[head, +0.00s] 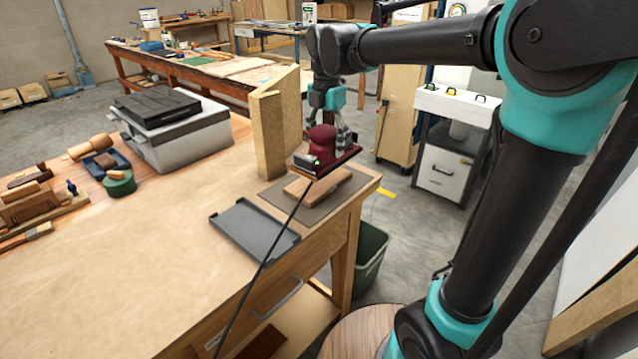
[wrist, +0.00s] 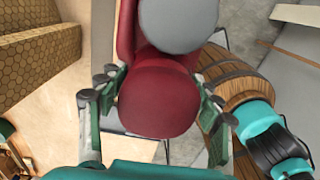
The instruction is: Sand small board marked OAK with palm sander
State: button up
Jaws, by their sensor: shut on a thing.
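A dark red palm sander (head: 322,141) is held in my gripper (head: 327,132), near the right corner of the workbench. Its red body also fills the middle of the wrist view (wrist: 158,98), between the two fingers. The sander's flat pad looks slightly tilted. A small light-brown board (head: 318,183) lies beneath it on a dark mat (head: 290,203). The sander seems to be just above the board, but contact cannot be told. No marking on the board is readable, and its top is partly covered by the sander.
A tall wooden form (head: 268,137) stands close left of the sander. A dark shallow tray (head: 247,225) lies in front of the mat. A black cord (head: 272,248) runs from the sander down across the bench. A grey toolbox (head: 187,138) stands farther left. A green bin (head: 371,258) is beside the bench.

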jog(key=shift+s+d, duration=0.95)
jog(key=shift+d, duration=0.25)
jog(key=shift+s+d, duration=0.9)
jog(key=shift+d, duration=0.25)
